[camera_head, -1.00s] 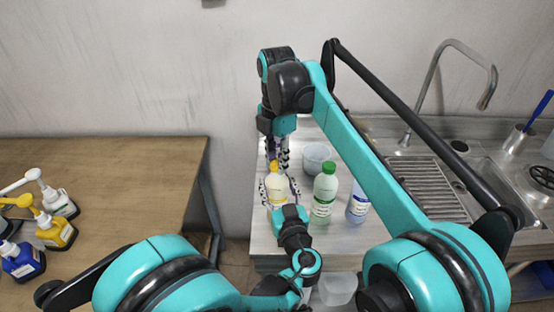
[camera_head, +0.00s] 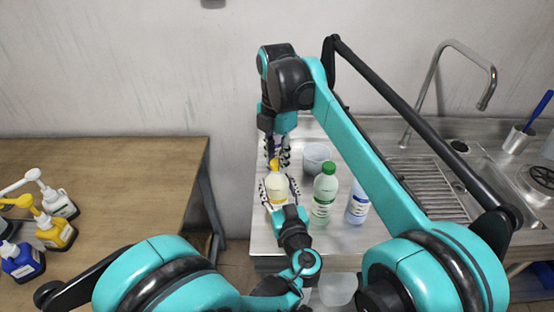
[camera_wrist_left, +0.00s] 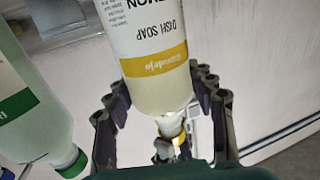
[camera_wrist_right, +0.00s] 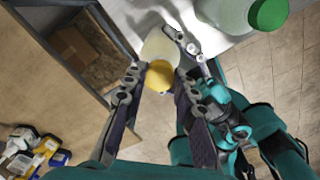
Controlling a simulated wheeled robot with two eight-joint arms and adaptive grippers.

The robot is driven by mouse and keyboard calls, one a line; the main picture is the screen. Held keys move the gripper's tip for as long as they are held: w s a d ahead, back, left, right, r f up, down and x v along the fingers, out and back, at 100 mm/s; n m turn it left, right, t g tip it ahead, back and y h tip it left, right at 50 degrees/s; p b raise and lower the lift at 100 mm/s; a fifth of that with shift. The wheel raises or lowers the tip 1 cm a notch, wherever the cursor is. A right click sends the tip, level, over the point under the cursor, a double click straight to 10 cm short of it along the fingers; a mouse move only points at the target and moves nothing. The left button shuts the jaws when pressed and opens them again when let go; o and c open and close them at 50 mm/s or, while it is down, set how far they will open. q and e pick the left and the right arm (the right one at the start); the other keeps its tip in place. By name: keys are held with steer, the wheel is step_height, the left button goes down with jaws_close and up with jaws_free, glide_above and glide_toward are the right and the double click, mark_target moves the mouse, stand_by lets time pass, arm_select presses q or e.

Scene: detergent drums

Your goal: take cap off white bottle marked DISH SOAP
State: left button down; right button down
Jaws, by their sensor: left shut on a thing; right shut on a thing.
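The white bottle marked DISH SOAP (camera_head: 276,188) has a yellow band on its label, clear in the left wrist view (camera_wrist_left: 150,45). It is above the steel counter. My left gripper (camera_head: 279,191) is shut on its body from the front. Its yellow cap (camera_head: 274,163) is at the neck end. My right gripper (camera_head: 276,155) comes from above and is shut on the cap, which sits between the fingers in the right wrist view (camera_wrist_right: 159,77). The pale neck shows in the left wrist view; I cannot tell whether the cap is free of it.
A green-capped bottle (camera_head: 323,195) and a bottle with a blue label (camera_head: 358,205) stand close on the right. A pale bowl (camera_head: 317,156) is behind. The sink and tap (camera_head: 436,90) are further right. Several pump bottles (camera_head: 55,230) stand on the wooden table at left.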

mark_target(277, 162)
steer(key=shift+r, duration=0.75)
steer(key=shift+r, duration=2)
arm_select(q)
steer(key=shift+c, duration=2.4)
jaws_free()
